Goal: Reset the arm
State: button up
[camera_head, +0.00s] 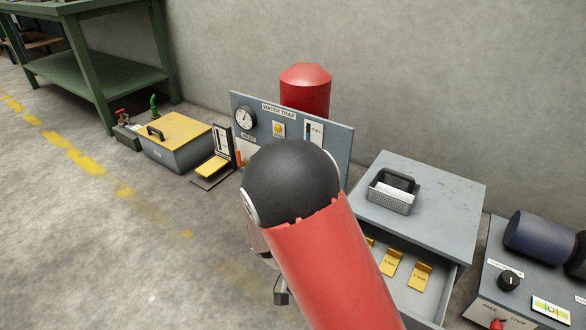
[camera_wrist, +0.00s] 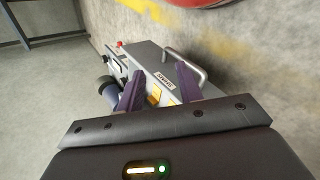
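My arm, with a red link and a black joint, crosses the middle of the head view and hides my gripper there. In the wrist view my gripper (camera_wrist: 159,88) shows two purple fingers standing well apart, with nothing seen held between them. Beyond the fingers is a grey drawer front with a bar handle (camera_wrist: 188,66) and a small label. The open drawer of the grey cabinet (camera_head: 448,205) holds several yellow tabbed pieces (camera_head: 420,276). I cannot tell the exact gap between fingers and drawer.
A grey mesh basket (camera_head: 391,198) stands on the cabinet. A gauge panel (camera_head: 262,112) and red cylinder (camera_head: 305,90) stand behind my arm. A yellow-lidded box (camera_head: 174,143) is left. A machine with a navy cylinder (camera_head: 540,237) is right. Floor at front left is clear.

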jog(key=s+d+r+t+y+p, duration=0.1)
jog(key=s+d+r+t+y, duration=0.1)
jog(key=r, duration=0.7)
jog(key=s+d+r+n+t+y+p, duration=0.1)
jog(key=s+d+r+t+y, duration=0.1)
jog(key=r, duration=0.8)
jog(key=s+d+r+t+y+p, duration=0.2)
jog(key=r+t+y, duration=0.3)
jog(key=r, duration=0.4)
jog(key=shift+s+d+r+n+t, duration=0.3)
jog(key=shift+s+d+r+n, duration=0.1)
jog(key=shift+s, duration=0.25)
